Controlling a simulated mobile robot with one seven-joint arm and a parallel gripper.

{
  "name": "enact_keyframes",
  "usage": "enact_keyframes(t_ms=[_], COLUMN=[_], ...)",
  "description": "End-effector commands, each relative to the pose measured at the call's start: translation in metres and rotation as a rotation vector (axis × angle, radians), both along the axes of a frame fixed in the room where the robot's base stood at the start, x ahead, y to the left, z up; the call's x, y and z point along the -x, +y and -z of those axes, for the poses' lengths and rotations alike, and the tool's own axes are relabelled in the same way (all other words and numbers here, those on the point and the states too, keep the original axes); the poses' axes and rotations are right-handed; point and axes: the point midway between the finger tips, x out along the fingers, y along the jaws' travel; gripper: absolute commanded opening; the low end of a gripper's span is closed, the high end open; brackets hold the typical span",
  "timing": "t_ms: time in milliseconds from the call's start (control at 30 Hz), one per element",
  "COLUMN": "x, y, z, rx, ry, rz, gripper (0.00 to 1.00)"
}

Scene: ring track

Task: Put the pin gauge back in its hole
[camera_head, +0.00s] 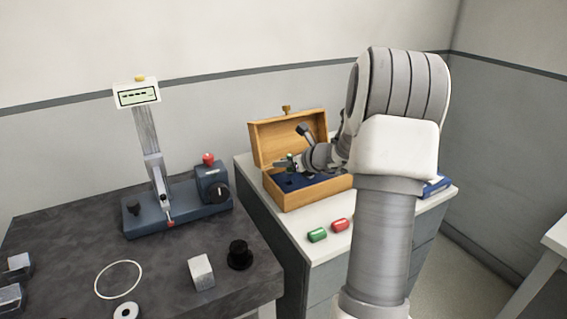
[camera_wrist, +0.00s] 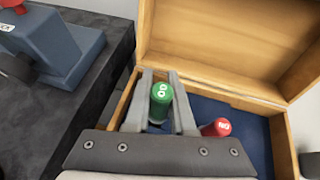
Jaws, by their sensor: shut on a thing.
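The green pin gauge (camera_wrist: 161,98), with white marking on its end, is between the two fingers of my gripper (camera_wrist: 161,84) in the wrist view. My gripper is shut on it, over the left part of the open wooden box (camera_head: 313,193). The box has a blue lining (camera_wrist: 250,133); in the head view a dark spot shows in it below my gripper (camera_head: 284,163). A red-ended gauge (camera_wrist: 217,127) is in the box, right of my gripper. I cannot see the lower end of the green gauge or whether it is in a hole.
A green piece (camera_head: 317,235) and a red piece (camera_head: 340,225) lie on the white cabinet top in front of the box. The raised lid (camera_head: 276,139) stands behind. A measuring stand (camera_head: 178,208) is on the dark table, left. A blue book (camera_head: 437,187) lies right.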

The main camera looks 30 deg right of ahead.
Motion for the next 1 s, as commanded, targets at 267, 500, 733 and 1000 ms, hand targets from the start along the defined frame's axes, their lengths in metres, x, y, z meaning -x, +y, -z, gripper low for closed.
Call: enact_keyframes(t_ms=[267, 500, 733, 1000], x=[0.0, 0.0, 0.0, 0.0], y=[0.0, 0.0, 0.0, 0.0], z=[0.007, 0.014, 0.019, 0.026], rx=[0.0, 0.0, 0.0, 0.0], ry=[0.0, 0.0, 0.0, 0.0], rz=[0.0, 0.0, 0.0, 0.0], gripper=[0.0, 0.0, 0.0, 0.0])
